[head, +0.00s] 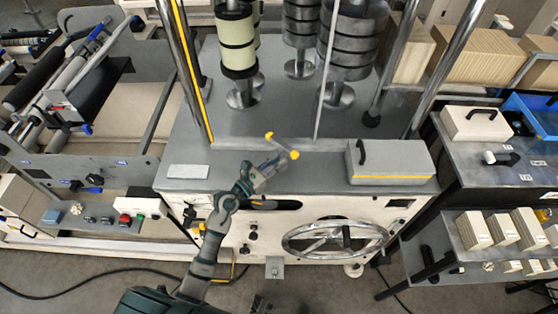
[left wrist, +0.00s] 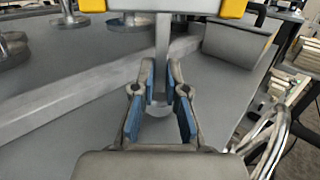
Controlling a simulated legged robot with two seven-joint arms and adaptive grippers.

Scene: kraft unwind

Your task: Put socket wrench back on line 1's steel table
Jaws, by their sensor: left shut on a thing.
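The socket wrench (head: 294,154) is T-shaped, with a grey crossbar and yellow ends. My left gripper (head: 274,164) is shut on its grey shaft and holds it over the front edge of the grey-topped machine table (head: 310,158). In the left wrist view the shaft (left wrist: 162,45) runs between the blue-padded fingers of the gripper (left wrist: 160,88), with the crossbar beyond them. The wrench appears raised above the grey top, though the gap is hard to judge. No label shows which table is line 1's steel table. My right gripper is not in view.
A grey case (head: 390,163) with a yellow stripe sits at the right of the top, and a light plate (head: 188,171) at the left. Rolls and dark discs on posts stand behind. A handwheel (head: 335,238) is on the front. A dark table (head: 505,165) stands right.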

